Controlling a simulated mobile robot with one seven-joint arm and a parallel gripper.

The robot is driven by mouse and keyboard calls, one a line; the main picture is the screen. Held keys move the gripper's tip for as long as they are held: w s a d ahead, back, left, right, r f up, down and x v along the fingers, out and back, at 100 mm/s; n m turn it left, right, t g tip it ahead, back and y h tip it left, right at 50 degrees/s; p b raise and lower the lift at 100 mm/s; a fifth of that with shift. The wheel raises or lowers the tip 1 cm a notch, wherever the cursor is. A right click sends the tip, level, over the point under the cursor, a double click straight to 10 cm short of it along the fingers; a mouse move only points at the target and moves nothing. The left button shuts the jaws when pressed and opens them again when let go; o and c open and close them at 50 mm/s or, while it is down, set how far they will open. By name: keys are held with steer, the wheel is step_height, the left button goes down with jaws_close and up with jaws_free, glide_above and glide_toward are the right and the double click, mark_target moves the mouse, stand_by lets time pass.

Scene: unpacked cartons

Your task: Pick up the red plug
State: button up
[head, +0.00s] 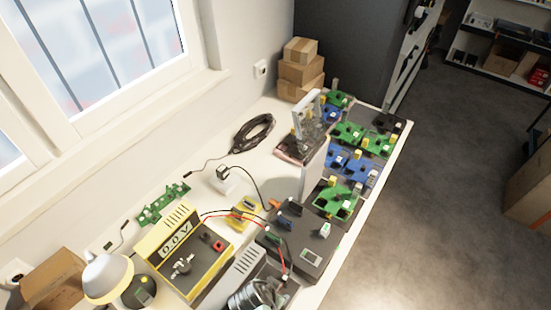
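A small red piece (218,245), which may be the red plug, shows on the front of a yellow power supply box (178,243) at the lower middle of the head view. A thin red lead (262,231) runs from near this box across to the dark grey unit (300,243) on its right. Its end at the lower right (284,277) also looks red, and I cannot tell which one is the plug.
The white bench (283,118) is crowded. Several green and blue circuit boards (349,132) line its right side. A lamp (108,276) stands lower left. Grey floor (450,170) on the right is open.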

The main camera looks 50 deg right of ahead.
jaws_close()
stand_by(1.4)
